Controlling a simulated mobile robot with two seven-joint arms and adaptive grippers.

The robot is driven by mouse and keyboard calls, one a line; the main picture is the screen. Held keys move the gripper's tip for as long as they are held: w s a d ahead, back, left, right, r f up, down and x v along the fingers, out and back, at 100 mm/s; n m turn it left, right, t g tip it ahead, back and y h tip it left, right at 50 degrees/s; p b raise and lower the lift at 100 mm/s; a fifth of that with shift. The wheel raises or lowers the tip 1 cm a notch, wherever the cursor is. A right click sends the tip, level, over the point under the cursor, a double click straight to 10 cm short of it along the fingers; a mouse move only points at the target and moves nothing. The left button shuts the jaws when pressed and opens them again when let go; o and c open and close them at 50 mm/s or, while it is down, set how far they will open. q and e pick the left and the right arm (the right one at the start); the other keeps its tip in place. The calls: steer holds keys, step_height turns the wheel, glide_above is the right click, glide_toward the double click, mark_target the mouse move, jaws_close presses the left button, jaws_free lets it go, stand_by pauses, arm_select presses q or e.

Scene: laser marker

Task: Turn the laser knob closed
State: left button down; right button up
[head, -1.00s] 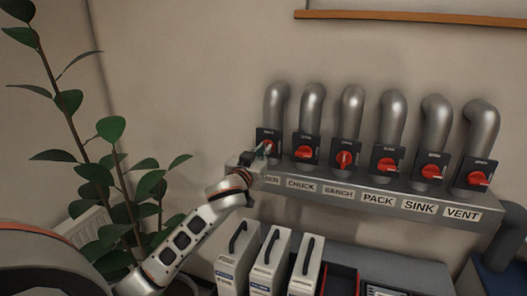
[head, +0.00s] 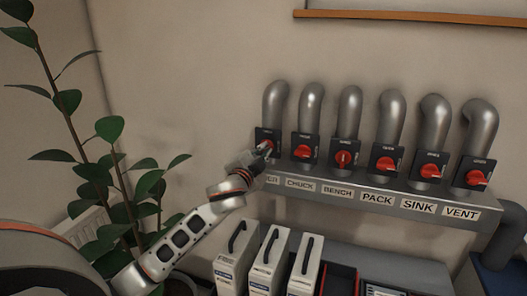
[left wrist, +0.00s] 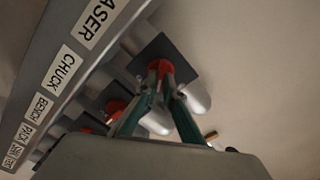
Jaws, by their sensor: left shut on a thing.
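The laser knob (head: 266,144) is the red knob on the dark plate at the far left of the row, above the label ending in "ER". It also shows in the left wrist view (left wrist: 160,66), where the label reads "ASER". My left gripper (left wrist: 164,82) is shut on this red knob, with one fingertip on each side of it. In the head view my left gripper (head: 263,151) reaches the knob from the lower left and covers part of it and its label. The knob's exact angle is hard to tell. My right gripper is not in view.
Several similar red knobs, such as the chuck knob (head: 305,151) and bench knob (head: 343,158), stand close to the right on the grey rail (head: 400,195). Grey pipes rise above. White binders (head: 268,262) stand below. A plant (head: 110,130) is at left.

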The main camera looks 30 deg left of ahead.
arm_select(q)
steer(key=shift+f+m, duration=0.15)
steer(key=shift+m, duration=3.35)
steer(key=c, duration=2.2)
jaws_free()
steer(key=shift+o, duration=0.2)
steer(key=v, duration=1.2)
